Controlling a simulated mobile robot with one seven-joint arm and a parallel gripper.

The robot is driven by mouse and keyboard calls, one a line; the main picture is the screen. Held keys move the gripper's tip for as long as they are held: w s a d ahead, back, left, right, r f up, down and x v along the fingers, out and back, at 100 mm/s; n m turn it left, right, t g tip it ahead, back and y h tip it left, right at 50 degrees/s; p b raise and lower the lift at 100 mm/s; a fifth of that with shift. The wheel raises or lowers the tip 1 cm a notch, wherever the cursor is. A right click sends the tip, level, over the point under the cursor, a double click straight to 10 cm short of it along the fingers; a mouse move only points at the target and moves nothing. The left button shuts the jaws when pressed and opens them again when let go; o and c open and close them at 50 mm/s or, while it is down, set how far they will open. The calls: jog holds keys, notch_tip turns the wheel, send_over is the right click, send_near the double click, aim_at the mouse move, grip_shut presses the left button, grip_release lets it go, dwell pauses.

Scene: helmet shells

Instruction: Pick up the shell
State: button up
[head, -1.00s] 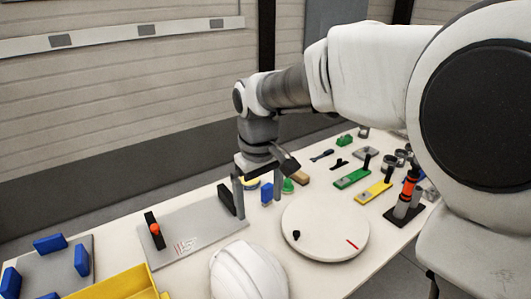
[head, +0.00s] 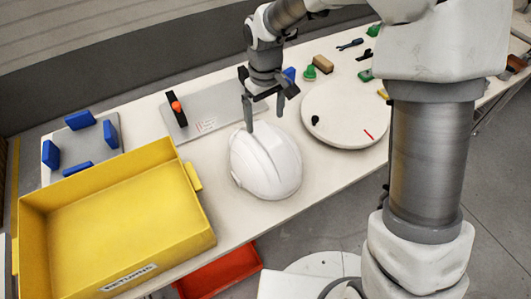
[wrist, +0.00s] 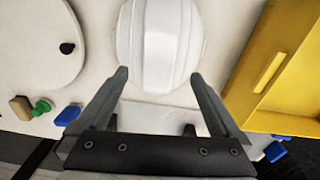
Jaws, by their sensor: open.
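The white helmet shell (head: 266,160) sits dome up on the table, between the yellow bin and the round white disc. In the wrist view the shell (wrist: 160,45) lies just beyond my fingertips, roughly centred between them. My gripper (head: 264,114) is open and empty, pointing down behind the shell's far edge in the head view. In the wrist view my gripper (wrist: 160,76) shows its two fingers wide apart. I cannot tell how high the fingertips are above the shell.
A yellow bin (head: 188,213) stands left of the shell. A round white disc (head: 345,112) lies to its right, with small green and blue parts (head: 309,72) behind. A grey plate (head: 222,105) lies behind the shell. A red bin (head: 222,272) is below the table edge.

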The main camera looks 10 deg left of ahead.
aim_at(266, 133)
jog(key=shift+w+f, duration=0.1)
jog(key=shift+f, duration=2.75)
grip_shut()
